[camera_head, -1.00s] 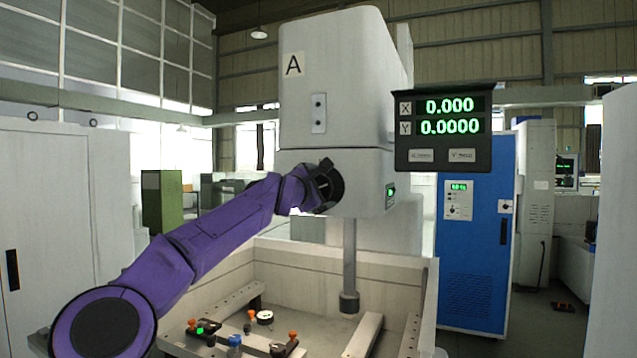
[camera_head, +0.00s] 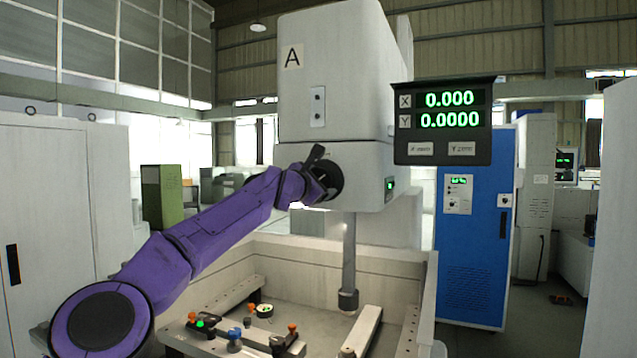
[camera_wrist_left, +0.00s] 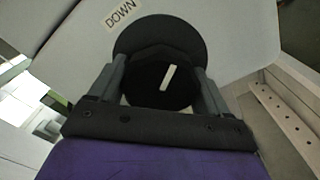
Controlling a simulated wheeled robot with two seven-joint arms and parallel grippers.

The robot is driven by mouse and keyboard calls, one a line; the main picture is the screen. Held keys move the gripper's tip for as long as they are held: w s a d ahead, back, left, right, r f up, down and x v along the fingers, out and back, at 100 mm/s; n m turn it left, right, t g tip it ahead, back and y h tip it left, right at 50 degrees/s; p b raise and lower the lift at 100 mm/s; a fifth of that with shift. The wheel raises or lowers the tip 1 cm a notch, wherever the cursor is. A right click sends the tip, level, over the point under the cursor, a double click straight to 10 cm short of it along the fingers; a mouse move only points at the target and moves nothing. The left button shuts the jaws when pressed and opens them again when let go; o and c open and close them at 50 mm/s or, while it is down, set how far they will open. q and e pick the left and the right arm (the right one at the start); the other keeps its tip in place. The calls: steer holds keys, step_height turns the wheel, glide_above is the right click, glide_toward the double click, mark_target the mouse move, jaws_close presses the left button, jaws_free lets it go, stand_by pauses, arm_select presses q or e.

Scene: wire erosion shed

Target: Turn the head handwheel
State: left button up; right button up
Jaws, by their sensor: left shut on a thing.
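The head handwheel (camera_wrist_left: 162,78) is a black round knob with a white line mark, on the front of the grey machine head marked A (camera_head: 335,75). In the left wrist view it sits between the two fingers of my left gripper (camera_wrist_left: 160,88), which is shut on it. In the head view my purple left arm reaches in from the left, and the left gripper (camera_head: 322,178) hides part of the handwheel (camera_head: 331,178). A "DOWN" label (camera_wrist_left: 121,13) shows above the wheel in the wrist view. My right gripper is not in view.
Below is an open work tank (camera_head: 300,262) with clamps and rails. A blue cabinet (camera_head: 475,240) stands right, a grey cabinet (camera_head: 60,220) left.

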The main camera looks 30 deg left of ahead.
arm_select(q)
steer(key=n, duration=0.5)
steer(key=shift+n, duration=0.3)
steer(key=n+b, duration=0.1)
steer(key=n, duration=0.3)
steer(key=shift+f+n, duration=0.1)
steer(key=shift+n, duration=0.3)
steer(key=o, duration=1)
steer(key=shift+s+f+b, duration=0.1)
steer(key=shift+s+b, duration=0.1)
steer(key=shift+b, duration=0.15)
steer(key=s+b, duration=0.7)
steer(key=s, duration=0.3)
steer(key=shift+d, duration=0.3)
